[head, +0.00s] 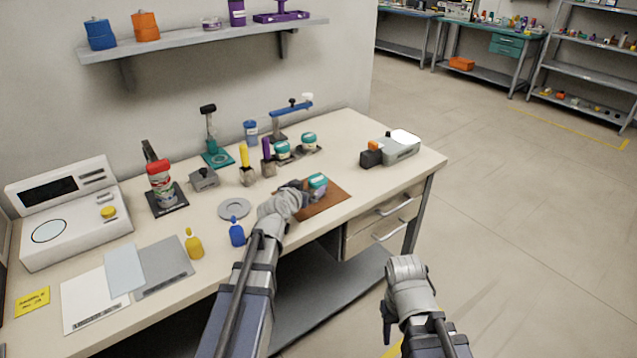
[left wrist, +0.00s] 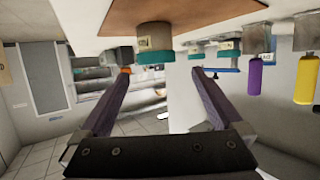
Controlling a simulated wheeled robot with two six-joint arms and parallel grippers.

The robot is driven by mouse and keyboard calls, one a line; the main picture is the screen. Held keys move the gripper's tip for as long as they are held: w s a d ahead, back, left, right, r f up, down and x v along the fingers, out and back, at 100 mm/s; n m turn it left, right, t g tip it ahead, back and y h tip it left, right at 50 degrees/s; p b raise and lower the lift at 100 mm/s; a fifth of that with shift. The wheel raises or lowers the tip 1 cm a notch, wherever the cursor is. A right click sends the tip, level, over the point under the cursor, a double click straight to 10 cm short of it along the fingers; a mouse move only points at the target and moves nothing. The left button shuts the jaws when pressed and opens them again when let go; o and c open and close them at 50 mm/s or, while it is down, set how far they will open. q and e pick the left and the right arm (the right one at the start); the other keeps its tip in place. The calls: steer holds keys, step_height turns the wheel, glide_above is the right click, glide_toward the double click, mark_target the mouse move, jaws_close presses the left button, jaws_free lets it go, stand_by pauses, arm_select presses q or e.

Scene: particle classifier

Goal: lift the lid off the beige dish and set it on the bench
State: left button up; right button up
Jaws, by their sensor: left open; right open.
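The beige dish (left wrist: 155,40) stands on a brown mat (head: 330,200) near the bench's front edge. Its teal lid (head: 318,180) is on it. In the left wrist view, where the scene is upside down, the teal lid (left wrist: 155,57) shows below the dish. My left gripper (head: 303,188) is beside the dish, partly hiding its left side in the head view. In the left wrist view its fingers (left wrist: 161,73) are spread, empty, with the lid ahead between their tips; I see no contact. My right gripper (head: 405,268) is away from the bench, right of its front edge.
Two other teal-lidded containers (head: 283,148) (head: 309,140) stand behind the mat, with yellow-handled (head: 245,158) and purple-handled (head: 267,150) tools to their left. A grey device (head: 400,147) is at the back right. Bare bench (head: 375,183) lies right of the mat.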

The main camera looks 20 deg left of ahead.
mark_target(316, 182)
arm_select(q)
steer(key=shift+d+b+x, duration=0.15)
steer(key=shift+b+x, duration=0.4)
steer(key=shift+x, duration=1.05)
steer(key=shift+d+b+x, duration=0.15)
steer(key=shift+b+x, duration=0.35)
steer(key=shift+x, duration=1.1)
steer(key=shift+s, duration=0.1)
steer(key=shift+c, duration=0.2)
steer(key=c, duration=1.2)
